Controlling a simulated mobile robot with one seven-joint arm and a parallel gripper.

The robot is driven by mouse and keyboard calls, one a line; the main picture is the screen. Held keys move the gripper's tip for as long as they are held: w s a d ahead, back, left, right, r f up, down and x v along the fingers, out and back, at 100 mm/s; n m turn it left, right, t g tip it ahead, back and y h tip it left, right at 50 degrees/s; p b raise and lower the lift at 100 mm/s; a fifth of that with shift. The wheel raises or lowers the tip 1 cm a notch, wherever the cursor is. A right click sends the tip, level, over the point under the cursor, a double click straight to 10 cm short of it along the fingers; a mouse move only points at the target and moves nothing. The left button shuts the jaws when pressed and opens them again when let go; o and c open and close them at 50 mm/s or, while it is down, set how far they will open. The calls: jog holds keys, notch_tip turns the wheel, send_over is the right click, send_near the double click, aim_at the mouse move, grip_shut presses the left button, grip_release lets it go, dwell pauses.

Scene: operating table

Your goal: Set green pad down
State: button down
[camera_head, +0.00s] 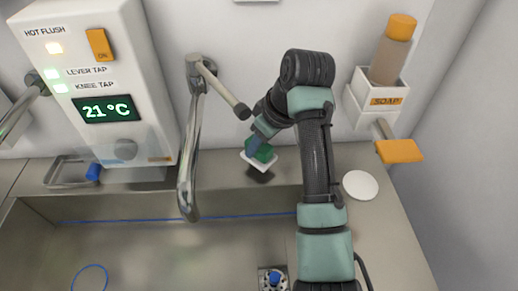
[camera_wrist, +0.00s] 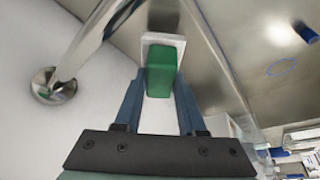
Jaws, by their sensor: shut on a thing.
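The green pad (camera_wrist: 161,75) has a white layer on one side. In the wrist view it sits between the two fingers of my gripper (camera_wrist: 160,95), which is shut on it. In the head view the green pad (camera_head: 263,152) hangs at the end of my gripper (camera_head: 258,145), close over the sink's back ledge (camera_head: 225,178). A dark shadow lies on the ledge just under it, so the pad seems held a little above the metal. My arm hides part of the gripper in the head view.
A metal tap (camera_head: 188,150) with a lever stands just left of the pad. A white disc (camera_head: 360,185) lies on the ledge to the right. A soap dispenser (camera_head: 378,98) is on the wall. The basin (camera_head: 160,250) lies in front.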

jog(key=shift+w+f, duration=0.2)
jog(key=shift+f, duration=1.15)
jog(key=shift+f, duration=0.1)
jog(key=c, duration=0.5)
grip_release()
jog(key=p+v, duration=0.2)
jog(key=v, duration=1)
